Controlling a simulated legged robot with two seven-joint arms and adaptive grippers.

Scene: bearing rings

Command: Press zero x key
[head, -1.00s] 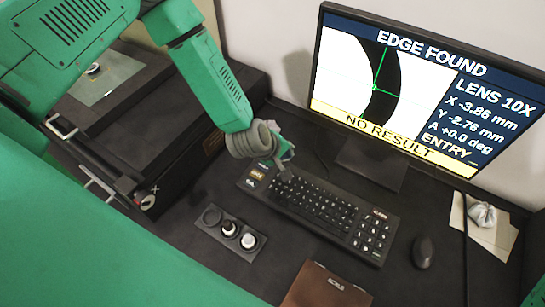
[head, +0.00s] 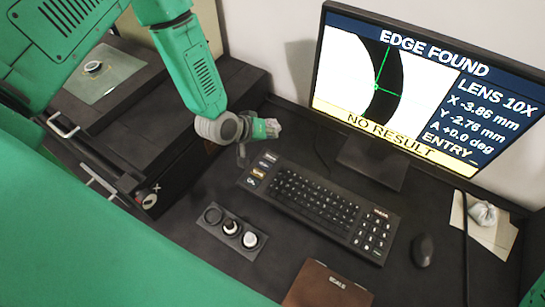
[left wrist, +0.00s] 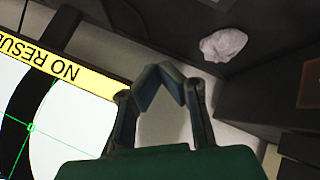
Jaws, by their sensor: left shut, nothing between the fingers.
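The dark keyboard (head: 315,203) lies on the desk below the monitor. A short column of larger keys (head: 259,172), one of them orange, is at its left end. The labels are too small to read, so I cannot tell which is the zero X key. My left gripper (head: 274,128) is shut and empty, above and beyond the keyboard's upper left corner, apart from the keys. In the left wrist view its fingertips (left wrist: 168,75) meet, with no keyboard in sight. The monitor (head: 400,80) reads "EDGE FOUND", "NO RESULT", X -3.86 mm, Y -2.76 mm. My right gripper is not in view.
A mouse (head: 422,251) lies right of the keyboard, near a crumpled cloth (head: 483,214). A holder with round lenses (head: 230,231) and a brown booklet (head: 326,287) lie in front. A dark stage unit (head: 190,125) stands at left.

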